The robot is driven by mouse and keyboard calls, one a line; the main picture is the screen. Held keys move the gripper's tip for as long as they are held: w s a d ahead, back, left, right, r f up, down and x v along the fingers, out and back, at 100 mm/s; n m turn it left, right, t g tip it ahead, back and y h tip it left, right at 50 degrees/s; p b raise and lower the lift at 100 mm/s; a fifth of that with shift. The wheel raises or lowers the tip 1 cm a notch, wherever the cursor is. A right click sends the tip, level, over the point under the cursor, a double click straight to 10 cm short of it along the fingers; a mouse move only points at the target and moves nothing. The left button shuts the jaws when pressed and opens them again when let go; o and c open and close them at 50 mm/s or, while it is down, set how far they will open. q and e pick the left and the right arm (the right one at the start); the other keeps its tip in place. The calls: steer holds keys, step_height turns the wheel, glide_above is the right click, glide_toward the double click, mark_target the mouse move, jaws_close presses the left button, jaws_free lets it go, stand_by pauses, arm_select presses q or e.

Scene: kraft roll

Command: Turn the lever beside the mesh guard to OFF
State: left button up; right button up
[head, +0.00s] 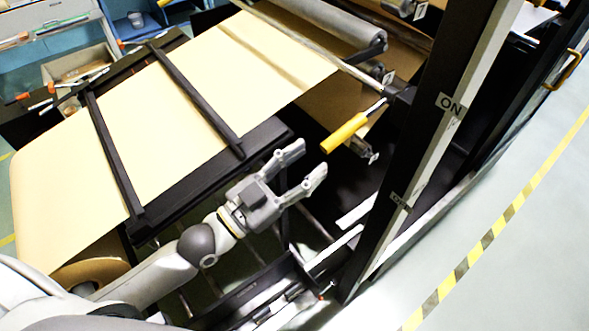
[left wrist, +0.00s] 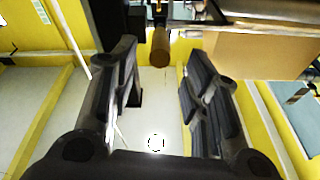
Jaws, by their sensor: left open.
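The lever has a yellow handle (head: 345,133) on a thin metal rod, which joins a dark fitting beside a dark post (head: 425,135). The handle slants down to the left. In the left wrist view the handle (left wrist: 160,46) appears beyond and between the open fingers. My right gripper is not in view. I cannot make out the mesh clearly.
Kraft paper (head: 190,115) runs over a dark frame with crossbars (head: 200,100) to my gripper's left. A grey roller (head: 335,25) lies above the handle. Metal rails and a dark frame (head: 270,290) sit below. A striped floor line (head: 500,220) crosses open floor at the right.

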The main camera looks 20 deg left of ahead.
mark_target(357, 122)
arm_select(q)
steer(key=shift+v, duration=1.1)
steer(key=shift+c, duration=0.2)
steer(key=shift+w+r, duration=0.1)
steer(key=shift+r, duration=0.15)
steer(key=shift+c, duration=1.1)
steer(key=r+n+p, duration=0.1)
steer(key=r, duration=0.1)
steer(key=a+r+p, duration=0.1)
steer(key=r, duration=0.1)
steer(key=a+r+n+g+y+p, duration=0.1)
steer(key=r, duration=0.1)
steer(key=shift+w+a+r+n+p, duration=0.2)
steer(key=shift+w+n+p, duration=0.1)
steer(key=shift+w+p, duration=0.1)
jaws_close()
steer(key=w+d+r+n+g+p, duration=0.1)
steer(key=w+d+r+g+p, duration=0.1)
steer(key=w+d+r, duration=0.35)
steer(key=shift+w+d+f, duration=0.2)
steer(key=shift+f, duration=0.7)
steer(key=shift+w+d+f, duration=0.2)
steer(key=shift+f, duration=0.7)
steer(key=shift+w+d+f, duration=0.15)
steer(key=shift+d+f, duration=0.1)
steer(key=shift+f, duration=0.65)
